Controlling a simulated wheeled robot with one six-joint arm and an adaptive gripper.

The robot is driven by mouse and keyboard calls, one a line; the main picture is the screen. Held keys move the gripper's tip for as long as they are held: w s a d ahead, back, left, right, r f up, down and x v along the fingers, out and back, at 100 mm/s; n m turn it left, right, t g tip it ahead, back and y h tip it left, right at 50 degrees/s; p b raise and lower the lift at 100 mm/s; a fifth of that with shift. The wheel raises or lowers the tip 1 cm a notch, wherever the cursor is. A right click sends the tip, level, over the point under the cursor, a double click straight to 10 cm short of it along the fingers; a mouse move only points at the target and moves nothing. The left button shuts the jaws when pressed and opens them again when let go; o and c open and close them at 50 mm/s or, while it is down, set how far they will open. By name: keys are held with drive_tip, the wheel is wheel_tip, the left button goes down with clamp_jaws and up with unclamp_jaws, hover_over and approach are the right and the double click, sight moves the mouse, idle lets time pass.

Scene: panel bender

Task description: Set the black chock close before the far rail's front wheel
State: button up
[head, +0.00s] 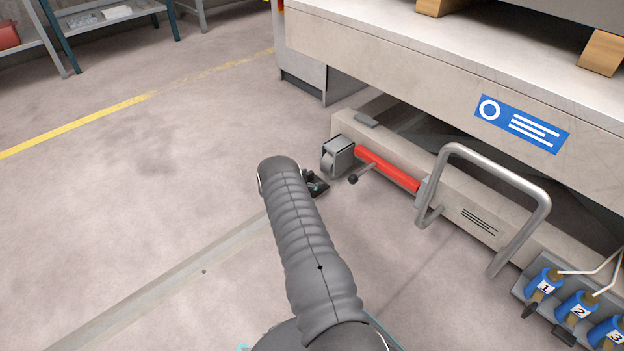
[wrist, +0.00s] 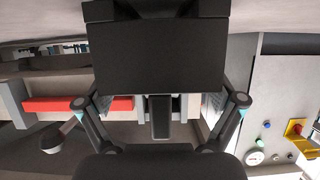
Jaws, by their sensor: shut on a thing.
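My gripper (head: 317,184) is mostly hidden behind my forearm in the head view, low over the floor. In the wrist view its two fingers stand left and right of a large black block, the black chock (wrist: 160,55), and are shut on it. The chock cannot be made out clearly in the head view. The rail's front wheel (head: 336,157), a grey roller in a metal bracket, sits at the end of the beige rail (head: 455,200). My gripper is just in front and left of it. Whether the chock touches floor or wheel cannot be told.
A red bar (head: 388,168) with a black-knobbed lever (head: 355,179) runs along the rail beside the wheel. A bent metal handle (head: 500,172) sticks out to the right. Blue numbered holders (head: 545,283) stand lower right. The floor left of my arm is free.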

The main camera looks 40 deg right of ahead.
drive_tip(key=o, duration=1.1)
